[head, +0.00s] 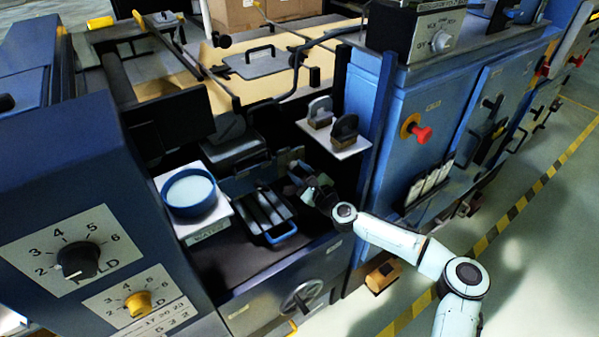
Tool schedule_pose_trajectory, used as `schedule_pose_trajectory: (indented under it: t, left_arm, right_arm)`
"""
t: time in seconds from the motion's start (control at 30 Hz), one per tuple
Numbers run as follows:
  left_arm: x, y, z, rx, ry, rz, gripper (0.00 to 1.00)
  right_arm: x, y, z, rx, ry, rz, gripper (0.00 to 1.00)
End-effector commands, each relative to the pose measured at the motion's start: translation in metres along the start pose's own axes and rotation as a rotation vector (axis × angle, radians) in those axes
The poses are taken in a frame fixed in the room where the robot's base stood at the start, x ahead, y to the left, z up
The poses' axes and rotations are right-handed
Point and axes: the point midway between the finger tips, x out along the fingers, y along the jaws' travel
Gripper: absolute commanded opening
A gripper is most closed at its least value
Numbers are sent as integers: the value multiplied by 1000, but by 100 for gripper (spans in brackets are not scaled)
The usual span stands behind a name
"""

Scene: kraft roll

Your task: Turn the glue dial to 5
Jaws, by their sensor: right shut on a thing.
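A black dial (77,260) sits on a white scale plate at the left, with numbers from 2 to 6 showing. Its partly covered label seems to end in "LD", and its light mark points to the lower left. Below it is a yellow knob (138,303) on a similar scale; its setting is unclear. I cannot read the word glue on either. My right gripper (308,187) is far to the right of both, over the dark bay beside a blue-handled rack. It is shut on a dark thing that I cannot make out. My left gripper is not in view.
A blue round pot (190,191) stands on a white labelled plate. A blue-handled rack (268,212) lies beside it. A red knob (421,134) sticks out of the blue cabinet (400,110). A grey knob (440,41) is on a box at the top.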

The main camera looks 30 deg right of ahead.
Motion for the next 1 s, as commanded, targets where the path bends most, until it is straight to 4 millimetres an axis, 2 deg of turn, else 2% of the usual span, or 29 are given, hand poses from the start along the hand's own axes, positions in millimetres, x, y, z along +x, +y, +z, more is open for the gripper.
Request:
schedule_pose_trajectory:
  t: [0.33, 0.87, 0.9, 0.93, 1.0]
  left_arm:
    - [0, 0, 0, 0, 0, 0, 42]
    - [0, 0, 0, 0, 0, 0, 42]
    - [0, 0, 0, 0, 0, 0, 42]
    - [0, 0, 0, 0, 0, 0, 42]
    - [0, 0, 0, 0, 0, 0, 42]
  right_arm:
    - [0, 0, 0, 131, 0, -1, 6]
    - [0, 0, 0, 150, 1, 0, 6]
    - [0, 0, 0, 150, 1, 0, 50]
    - [0, 0, 0, 150, 1, 0, 60]
    - [0, 0, 0, 149, 1, 0, 62]
